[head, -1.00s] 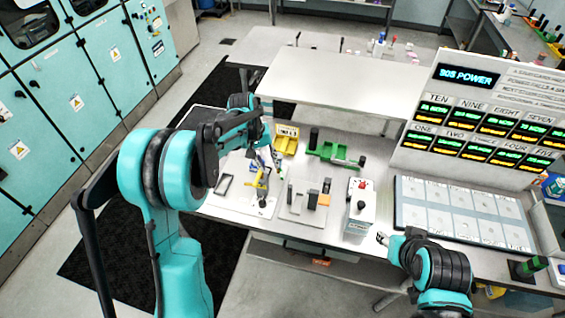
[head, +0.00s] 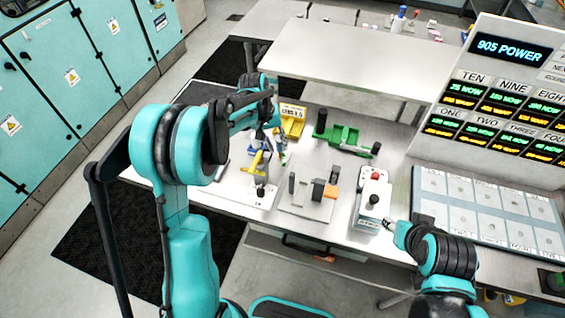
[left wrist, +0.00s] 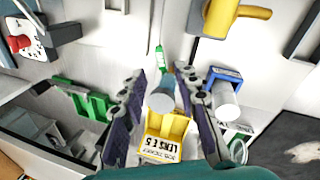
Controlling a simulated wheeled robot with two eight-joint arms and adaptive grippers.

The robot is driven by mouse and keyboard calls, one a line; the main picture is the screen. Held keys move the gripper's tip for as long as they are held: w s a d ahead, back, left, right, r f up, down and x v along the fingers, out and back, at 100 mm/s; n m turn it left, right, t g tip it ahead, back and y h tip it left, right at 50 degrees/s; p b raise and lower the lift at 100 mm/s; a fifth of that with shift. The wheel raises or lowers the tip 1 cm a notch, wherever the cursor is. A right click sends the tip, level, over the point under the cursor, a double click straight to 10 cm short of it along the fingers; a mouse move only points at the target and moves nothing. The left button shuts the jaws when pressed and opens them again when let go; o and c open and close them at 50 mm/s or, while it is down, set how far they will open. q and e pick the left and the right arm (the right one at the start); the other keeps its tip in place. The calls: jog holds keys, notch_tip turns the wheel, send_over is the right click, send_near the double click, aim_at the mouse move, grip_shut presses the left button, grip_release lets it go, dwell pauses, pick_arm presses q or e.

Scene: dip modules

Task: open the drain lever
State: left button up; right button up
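A yellow lever-like handle (head: 257,163) stands on a pale plate with a black knob, left of centre on the bench. It also shows at the top of the left wrist view (left wrist: 228,16). I cannot tell for sure that it is the drain lever. My left gripper (left wrist: 162,74) has its two dark fingers apart. A grey-blue cylinder (left wrist: 162,98) shows between them, with visible gaps on both sides. In the head view, my left arm partly hides this gripper, just behind the yellow handle. My right gripper (head: 391,227) is small at the bench's front edge; its fingers are unclear.
A yellow bin (head: 292,121) and a green fixture (head: 346,139) stand behind the handle. A grey block fixture (head: 311,194) and a box with a red button (head: 374,199) stand to its right. The display panel (head: 497,95) is at far right. A blue-topped cylinder (left wrist: 226,92) is beside my left gripper.

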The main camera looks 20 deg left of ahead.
aim_at(284, 162)
pick_arm(q)
jog(key=b+x, duration=0.1)
jog(key=x, duration=0.6)
jog(key=shift+d+f, duration=0.15)
jog(key=shift+f, duration=0.25)
grip_shut()
